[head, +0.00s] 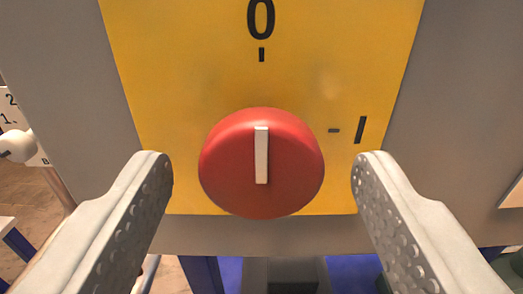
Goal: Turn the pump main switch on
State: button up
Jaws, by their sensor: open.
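The pump main switch is a round red knob (290,165) with a white pointer bar, in the middle of the head view. It sits on a yellow plate (180,60). The pointer is upright, in line with the black "0" and its tick above the knob. A black "I" with a short tick is on the plate to the right of the knob. My gripper (262,172) is open, with one finger on each side of the knob. There is a visible gap between each finger and the knob, and neither appears to touch it.
The yellow plate is on a grey panel (458,100). At the left edge is a white ball-shaped knob (17,146) by a small numbered white label. Blue frame parts (350,272) and floor show below the panel. A pale plate is cut off at the right edge.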

jog(key=shift+w, duration=0.1)
jog(key=c, duration=1)
jog(key=shift+m, duration=0.3)
jog(key=m, duration=1.3)
jog(key=shift+f+m, duration=0.1)
jog(key=shift+m, duration=2)
